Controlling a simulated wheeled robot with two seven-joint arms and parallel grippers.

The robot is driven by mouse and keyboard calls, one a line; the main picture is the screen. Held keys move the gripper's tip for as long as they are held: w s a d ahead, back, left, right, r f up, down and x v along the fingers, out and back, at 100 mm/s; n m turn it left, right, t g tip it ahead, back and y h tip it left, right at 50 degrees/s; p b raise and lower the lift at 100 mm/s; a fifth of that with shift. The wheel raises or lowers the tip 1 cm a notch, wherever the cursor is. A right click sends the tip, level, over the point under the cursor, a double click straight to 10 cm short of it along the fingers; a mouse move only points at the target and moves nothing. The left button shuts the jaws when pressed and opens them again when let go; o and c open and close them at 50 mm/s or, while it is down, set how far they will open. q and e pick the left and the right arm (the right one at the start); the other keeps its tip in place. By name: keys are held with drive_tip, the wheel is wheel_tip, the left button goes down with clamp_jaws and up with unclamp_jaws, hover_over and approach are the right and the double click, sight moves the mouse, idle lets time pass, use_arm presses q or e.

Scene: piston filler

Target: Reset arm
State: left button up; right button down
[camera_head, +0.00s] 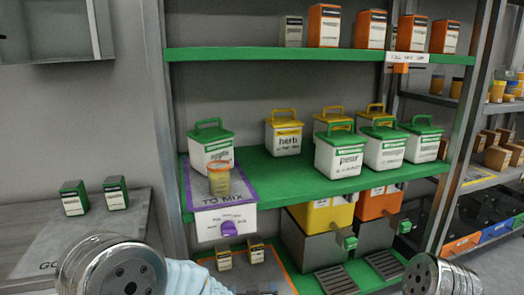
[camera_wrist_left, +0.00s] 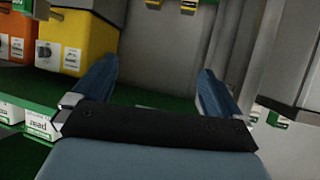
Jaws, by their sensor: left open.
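My left gripper (camera_wrist_left: 152,82) is open in the left wrist view, its two blue fingers wide apart with nothing between them. Beyond the fingers is a dark green shelf surface. In the head view, parts of my left arm show at the bottom left, and its fingers cannot be made out clearly. A part of my right arm shows at the bottom right; the right gripper is not in view.
A green shelf (camera_head: 270,172) holds several white tubs with green or yellow lids. A jar (camera_head: 219,179) stands on the purple-edged "TO MIX" mat (camera_head: 238,196). Orange (camera_head: 378,203) and yellow (camera_head: 322,216) dispensers sit below. Two green-topped boxes (camera_head: 73,198) (camera_head: 116,192) stand on the left bench.

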use_arm(q)
drive_tip(key=s+a+f+g+h, duration=0.1)
drive_tip(key=s+a+f+g, duration=0.15)
drive_tip(key=f, duration=0.45)
drive_tip(key=s+a+f+g+h, duration=0.1)
drive_tip(key=s+a+f+g, duration=0.15)
drive_tip(key=f, duration=0.55)
drive_tip(key=s+a+f+g+h, duration=0.1)
drive_tip(key=s+a+f+g, duration=0.1)
drive_tip(key=s+f, duration=0.3)
drive_tip(key=s+a+f+g+h, duration=0.1)
drive_tip(key=s+f+g, duration=0.3)
drive_tip(key=s, duration=0.8)
drive_tip(key=shift+a+f+h, duration=0.3)
drive_tip(key=shift+a+f, duration=0.05)
drive_tip(key=shift+f, duration=0.4)
